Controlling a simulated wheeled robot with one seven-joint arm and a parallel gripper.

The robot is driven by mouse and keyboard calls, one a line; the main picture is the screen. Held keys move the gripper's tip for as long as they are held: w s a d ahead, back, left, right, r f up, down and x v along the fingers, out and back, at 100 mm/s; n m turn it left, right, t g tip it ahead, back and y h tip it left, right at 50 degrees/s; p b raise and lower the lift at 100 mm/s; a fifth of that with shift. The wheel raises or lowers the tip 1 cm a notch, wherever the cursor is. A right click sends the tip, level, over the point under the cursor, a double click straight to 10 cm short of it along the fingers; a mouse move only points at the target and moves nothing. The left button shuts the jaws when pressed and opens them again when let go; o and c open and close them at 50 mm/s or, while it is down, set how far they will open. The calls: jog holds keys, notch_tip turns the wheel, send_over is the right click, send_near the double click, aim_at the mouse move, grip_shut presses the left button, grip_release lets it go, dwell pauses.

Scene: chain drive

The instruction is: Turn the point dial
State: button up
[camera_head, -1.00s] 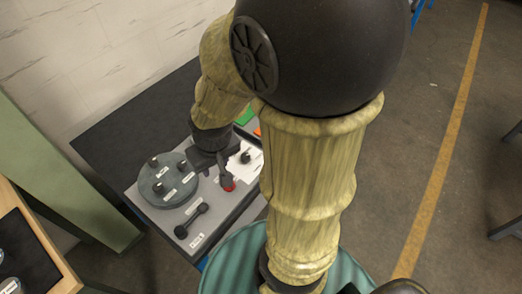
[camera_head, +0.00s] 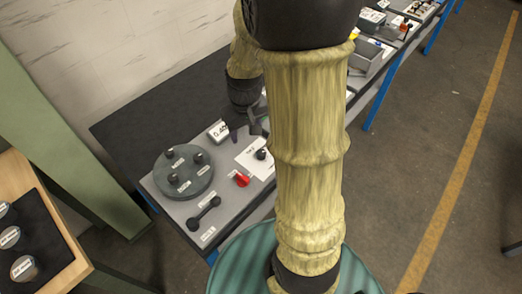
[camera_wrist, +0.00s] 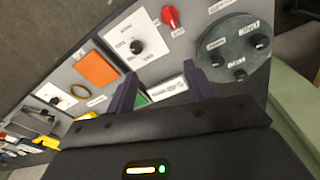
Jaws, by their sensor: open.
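On the grey panel (camera_head: 229,207), a white card with a black knob (camera_head: 261,154) lies just left of my forearm; the knob also shows in the wrist view (camera_wrist: 137,46). A red pointer knob (camera_head: 242,180) is in front of it, also in the wrist view (camera_wrist: 170,17). I cannot read which is the point dial. My gripper (camera_wrist: 160,88) is open and empty, its purple fingers apart over the panel's back part. A white display box (camera_head: 218,131) shows between the fingers in the wrist view. My gripper touches neither knob, and my arm partly hides it in the head view.
A round grey disc with several black knobs (camera_head: 184,172) and a black bar handle (camera_head: 203,213) are on the panel's left. Dark bare surface (camera_head: 130,130) is behind the panel.

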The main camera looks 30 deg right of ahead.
jog(key=g, duration=0.1)
send_over(261, 152)
notch_tip(261, 152, down, 3)
jog(key=shift+d+r+n, duration=0.1)
jog(key=shift+r+n, duration=0.1)
jog(key=shift+n, duration=0.1)
notch_tip(261, 152, down, 18)
jog(key=p, duration=0.3)
jog(key=shift+r, duration=0.25)
jog(key=c, duration=1)
jog(key=shift+o, duration=0.2)
